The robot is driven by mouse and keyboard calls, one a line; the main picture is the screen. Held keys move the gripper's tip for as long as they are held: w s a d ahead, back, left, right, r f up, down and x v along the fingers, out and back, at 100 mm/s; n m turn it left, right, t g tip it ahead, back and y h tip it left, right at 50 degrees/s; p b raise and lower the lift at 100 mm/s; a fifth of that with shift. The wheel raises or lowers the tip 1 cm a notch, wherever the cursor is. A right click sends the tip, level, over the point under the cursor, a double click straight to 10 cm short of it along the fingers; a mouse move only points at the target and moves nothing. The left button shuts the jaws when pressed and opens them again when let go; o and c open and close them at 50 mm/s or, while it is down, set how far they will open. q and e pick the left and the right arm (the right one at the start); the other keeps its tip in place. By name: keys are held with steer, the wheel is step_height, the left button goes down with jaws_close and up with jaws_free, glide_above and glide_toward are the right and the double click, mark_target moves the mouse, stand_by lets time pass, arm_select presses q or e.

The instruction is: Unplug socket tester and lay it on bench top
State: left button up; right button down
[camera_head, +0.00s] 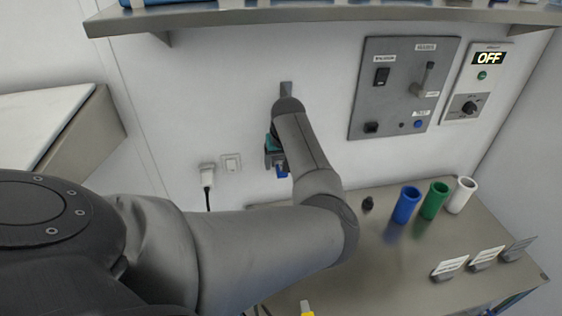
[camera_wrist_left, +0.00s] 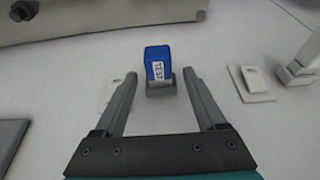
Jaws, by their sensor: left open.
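The socket tester (camera_wrist_left: 158,64) is a small blue block with a "TEST" label, seated on a grey socket plate (camera_wrist_left: 161,89) on the wall. In the head view a bit of the tester (camera_head: 282,170) shows beside my left wrist; the rest is hidden by my arm. My left gripper (camera_wrist_left: 160,76) is open, with one finger on each side of the tester and visible gaps. It also shows in the head view (camera_head: 275,156), near the wall. The bench top (camera_head: 385,265) is grey metal below the wall.
A white plug with a black cable (camera_head: 207,178) and a wall switch (camera_head: 231,162) sit left of the tester. Blue (camera_head: 406,205), green (camera_head: 434,200) and white (camera_head: 461,195) cylinders and label stands (camera_head: 485,257) occupy the bench's right. A control panel (camera_head: 403,88) hangs above.

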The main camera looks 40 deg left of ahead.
arm_select(q)
jaws_close()
stand_by(0.9)
